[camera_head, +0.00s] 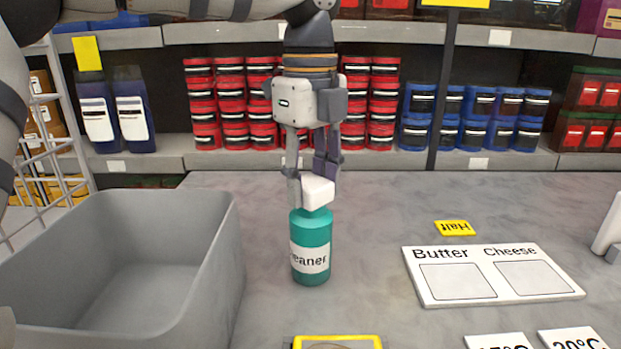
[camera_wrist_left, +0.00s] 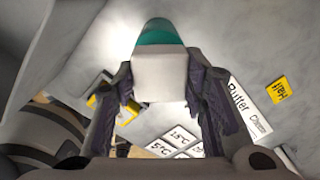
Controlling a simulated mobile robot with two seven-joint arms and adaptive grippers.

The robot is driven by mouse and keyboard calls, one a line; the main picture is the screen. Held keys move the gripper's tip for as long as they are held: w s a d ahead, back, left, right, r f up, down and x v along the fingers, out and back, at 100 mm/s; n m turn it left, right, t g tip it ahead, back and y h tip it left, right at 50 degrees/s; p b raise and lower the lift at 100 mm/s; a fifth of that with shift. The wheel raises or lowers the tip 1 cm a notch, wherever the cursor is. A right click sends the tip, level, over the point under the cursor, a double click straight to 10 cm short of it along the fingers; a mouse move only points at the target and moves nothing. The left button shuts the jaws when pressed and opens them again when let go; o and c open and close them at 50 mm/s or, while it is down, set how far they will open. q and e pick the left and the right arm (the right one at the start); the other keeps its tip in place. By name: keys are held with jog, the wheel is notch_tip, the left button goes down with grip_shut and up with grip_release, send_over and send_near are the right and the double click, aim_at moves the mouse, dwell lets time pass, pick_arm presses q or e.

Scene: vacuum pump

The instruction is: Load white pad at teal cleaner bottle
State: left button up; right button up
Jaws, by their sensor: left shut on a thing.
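A teal cleaner bottle (camera_head: 311,247) with a white label stands upright on the grey table. My left gripper (camera_head: 315,188) points straight down above it and is shut on a white pad (camera_head: 319,191). The pad hides part of the bottle's top in the head view; I cannot tell whether the two touch. In the left wrist view, the white pad (camera_wrist_left: 160,76) sits between the two fingers, and the teal bottle (camera_wrist_left: 160,33) shows behind it. My right gripper is not in view.
A grey open bin (camera_head: 205,270) stands left of the bottle. A white Butter and Cheese board (camera_head: 490,274) and a yellow Half tag (camera_head: 455,228) lie to the right. A yellow-framed item (camera_head: 338,342) and temperature cards (camera_head: 572,340) are near the front. Stocked shelves stand behind the table.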

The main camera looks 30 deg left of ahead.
aim_at(310, 182)
pick_arm(q)
jog(key=shift+r, duration=3.45)
